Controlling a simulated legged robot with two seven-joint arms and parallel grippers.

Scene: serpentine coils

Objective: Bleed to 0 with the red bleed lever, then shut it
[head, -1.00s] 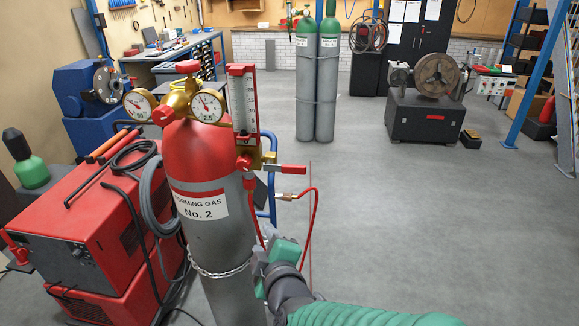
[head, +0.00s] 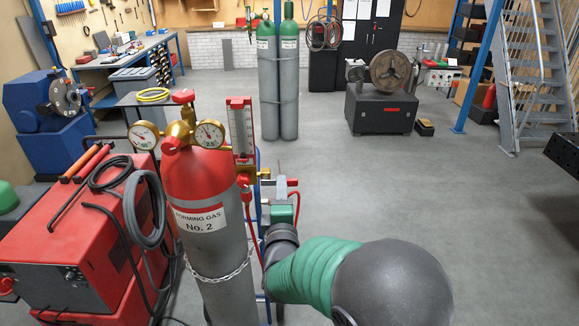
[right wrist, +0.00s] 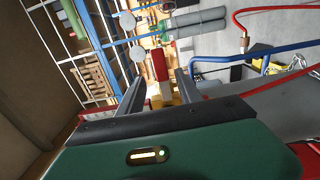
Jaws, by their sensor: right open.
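The red bleed lever (head: 292,182) sticks out to the right from the brass fitting below the flow tube (head: 240,130); much of it is hidden behind my gripper. My right gripper (head: 281,184) is at the lever, fingers upward. In the right wrist view, the red lever (right wrist: 159,66) shows between the two open fingers (right wrist: 160,82); I cannot tell if they touch it. The red-topped gas cylinder (head: 205,235) carries a left gauge (head: 143,135) and a right gauge (head: 210,133), both too small to read. My left gripper is out of view.
A red welding machine (head: 75,235) with coiled black cables stands left of the cylinder. A chain (head: 220,278) wraps the cylinder. A red hose (right wrist: 275,95) and a blue rail (right wrist: 225,59) run close to my right gripper. The floor to the right is open.

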